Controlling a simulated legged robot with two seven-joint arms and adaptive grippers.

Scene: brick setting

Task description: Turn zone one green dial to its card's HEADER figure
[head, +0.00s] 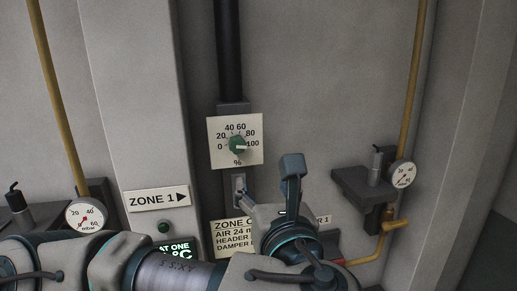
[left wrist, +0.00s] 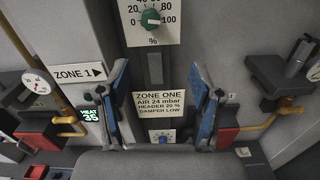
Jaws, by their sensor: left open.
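The green dial (head: 237,145) sits on a white plate (head: 217,159) marked 0 to 100 %. Its white pointer mark faces right, near 100. The dial also shows at the top of the left wrist view (left wrist: 151,18). Below it is the zone one card (left wrist: 160,96), reading AIR 24 mbar, HEADER 20 %, DAMPER LOW; in the head view my gripper partly covers it. My left gripper (head: 280,190) is open and empty, below and right of the dial and apart from it. Its blue fingers flank the card in the left wrist view. My right gripper is not in view.
A ZONE 1 arrow sign (head: 157,198) is at left. Pressure gauges (head: 86,214) (head: 402,174) and yellow pipes (head: 409,80) stand on both sides. A dark bracket (head: 355,182) juts out at right. A blue dial (left wrist: 162,136) is below the card. The wall around the green dial is clear.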

